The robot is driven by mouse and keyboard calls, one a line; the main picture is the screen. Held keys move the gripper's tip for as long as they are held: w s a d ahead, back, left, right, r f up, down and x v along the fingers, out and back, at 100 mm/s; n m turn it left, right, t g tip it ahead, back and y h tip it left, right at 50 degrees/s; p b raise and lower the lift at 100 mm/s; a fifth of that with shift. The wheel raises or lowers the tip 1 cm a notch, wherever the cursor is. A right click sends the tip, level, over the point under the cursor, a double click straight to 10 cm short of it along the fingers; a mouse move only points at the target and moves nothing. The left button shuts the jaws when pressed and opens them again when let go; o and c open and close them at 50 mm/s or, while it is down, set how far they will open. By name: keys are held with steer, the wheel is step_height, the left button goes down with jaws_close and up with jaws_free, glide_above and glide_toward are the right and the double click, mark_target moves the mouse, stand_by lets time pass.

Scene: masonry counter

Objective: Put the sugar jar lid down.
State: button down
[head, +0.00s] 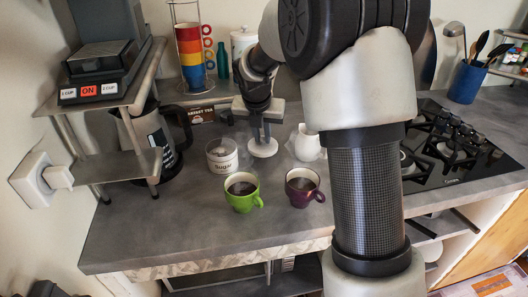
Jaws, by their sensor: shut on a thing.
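The sugar jar (223,161) stands uncovered on the grey counter in the head view, a glass jar with a white "Sugar" label. My gripper (261,136) points down just to the right of the jar and is shut on the sugar jar lid (263,149). The lid is a round white disc, held roughly level beneath the fingers. It is apart from the jar. I cannot tell whether its underside touches the counter (180,215).
A green cup (241,203) and a purple cup (299,197), both with dark drink, stand in front. A white jug (307,147) is right of the lid. A stack of coloured mugs (192,60) and a tea box (196,114) stand behind. The stove (440,145) is at right.

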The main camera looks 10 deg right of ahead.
mark_target(262, 146)
step_height(262, 146, down, 5)
steer(key=shift+b, duration=0.45)
steer(key=shift+f, duration=0.1)
steer(key=c, duration=1.7)
jaws_free()
